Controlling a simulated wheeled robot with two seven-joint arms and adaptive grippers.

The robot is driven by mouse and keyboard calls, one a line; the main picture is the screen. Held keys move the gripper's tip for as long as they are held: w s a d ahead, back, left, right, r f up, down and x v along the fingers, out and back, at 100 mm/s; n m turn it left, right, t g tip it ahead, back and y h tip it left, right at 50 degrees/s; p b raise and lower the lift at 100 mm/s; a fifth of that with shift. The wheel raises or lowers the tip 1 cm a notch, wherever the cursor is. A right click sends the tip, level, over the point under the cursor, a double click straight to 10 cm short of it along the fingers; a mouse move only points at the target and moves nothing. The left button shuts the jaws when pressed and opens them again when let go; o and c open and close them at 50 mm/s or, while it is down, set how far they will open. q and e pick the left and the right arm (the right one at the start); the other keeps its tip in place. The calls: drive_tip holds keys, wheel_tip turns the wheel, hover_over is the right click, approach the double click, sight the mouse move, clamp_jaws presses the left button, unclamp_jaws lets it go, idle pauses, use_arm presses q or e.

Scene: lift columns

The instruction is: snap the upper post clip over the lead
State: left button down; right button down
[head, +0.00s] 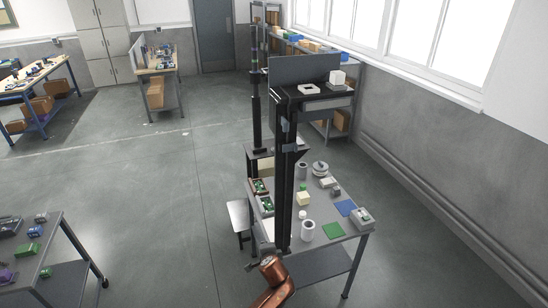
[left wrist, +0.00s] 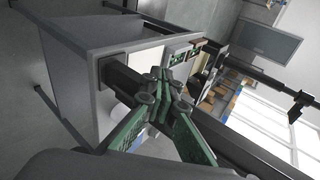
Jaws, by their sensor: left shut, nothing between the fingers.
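A tall black post (head: 284,200) rises at the near left of the grey workbench. Small blue-grey pieces sit on its upper part, one (head: 285,125) above the other (head: 290,147); I cannot tell which is the upper post clip. No lead can be made out. My left gripper (head: 254,264) is low by the post's foot, at the end of a copper-coloured arm. In the left wrist view its green fingers (left wrist: 167,85) are shut and empty, in front of the dark post (left wrist: 120,75); contact cannot be told. My right gripper is not in view.
The workbench (head: 318,237) holds a white cylinder (head: 308,230), a green mat (head: 333,231), a blue mat (head: 345,207) and a grey box (head: 362,217). Open floor lies to the left, with another bench (head: 65,280) at lower left.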

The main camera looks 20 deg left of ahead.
use_arm(q)
drive_tip(key=s+d+r+t+y+p, duration=0.1)
drive_tip(key=d+r+t+y+p, duration=0.15)
drive_tip(key=r, duration=1.85)
drive_tip(key=d+r+t+y+p, duration=0.1)
drive_tip(key=d+r+t+p, duration=0.15)
drive_tip(key=r, duration=1.85)
drive_tip(key=s+d+r+n+y+p, duration=0.15)
drive_tip(key=s+r, duration=0.45)
drive_tip(key=r, duration=0.7)
drive_tip(key=d+x, duration=0.1)
drive_tip(key=x, duration=0.8)
drive_tip(key=shift+w, duration=0.4)
drive_tip(key=shift+r, duration=0.1)
drive_tip(key=shift+d, duration=0.1)
